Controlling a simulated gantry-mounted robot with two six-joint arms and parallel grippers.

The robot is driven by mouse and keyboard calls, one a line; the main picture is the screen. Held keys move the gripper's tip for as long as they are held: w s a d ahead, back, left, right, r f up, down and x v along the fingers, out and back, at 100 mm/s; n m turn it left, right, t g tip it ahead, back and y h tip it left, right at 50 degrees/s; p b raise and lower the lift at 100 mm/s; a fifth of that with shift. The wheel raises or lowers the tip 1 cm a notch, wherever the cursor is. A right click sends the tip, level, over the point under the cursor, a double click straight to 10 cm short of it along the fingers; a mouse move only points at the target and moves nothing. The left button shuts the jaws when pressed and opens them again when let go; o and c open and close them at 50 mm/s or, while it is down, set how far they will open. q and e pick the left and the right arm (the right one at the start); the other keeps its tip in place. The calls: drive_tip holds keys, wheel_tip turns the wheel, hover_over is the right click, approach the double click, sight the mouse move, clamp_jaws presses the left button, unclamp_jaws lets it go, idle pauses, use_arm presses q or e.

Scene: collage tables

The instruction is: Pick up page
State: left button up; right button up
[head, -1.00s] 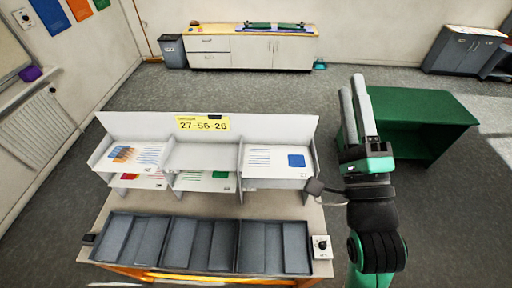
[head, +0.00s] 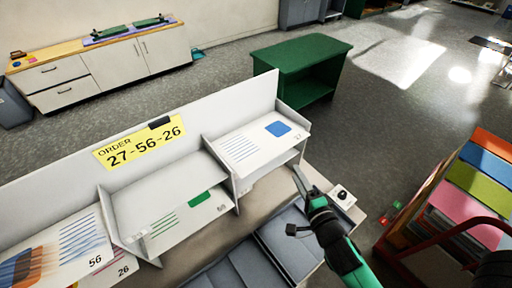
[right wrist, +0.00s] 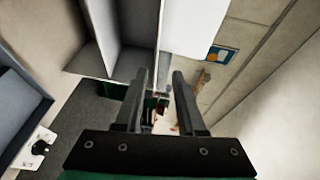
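A white sorting rack (head: 152,197) with shelves holds the printed pages. A page with a blue square (head: 240,147) lies on the right upper shelf. A page with a green patch (head: 172,223) lies on the lower middle shelf. A page marked 56 (head: 84,240) lies on the left upper shelf, and one marked 26 (head: 122,266) lies below it. My right gripper (head: 299,180) is just right of the rack's right end, apart from the pages. The right wrist view shows its two fingers (right wrist: 160,80) apart and empty. My left gripper is out of view.
A yellow order sign (head: 140,142) reading 27-56-26 stands on the rack's back. Grey trays (head: 285,240) lie in front, with a small white box (head: 342,197) at the right. A green table (head: 300,55) stands behind; a rack of coloured sheets (head: 470,190) stands at right.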

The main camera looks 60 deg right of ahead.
sight(281, 152)
drive_tip(key=shift+w+a+p+x, duration=0.15)
drive_tip(key=shift+p+x, duration=0.35)
drive_tip(key=shift+x, duration=2.5)
drive_tip(key=shift+w+a+p+x, duration=0.1)
drive_tip(key=shift+p+x, duration=0.4)
drive_tip(key=shift+x, duration=2.45)
drive_tip(key=shift+f, duration=0.25)
clamp_jaws()
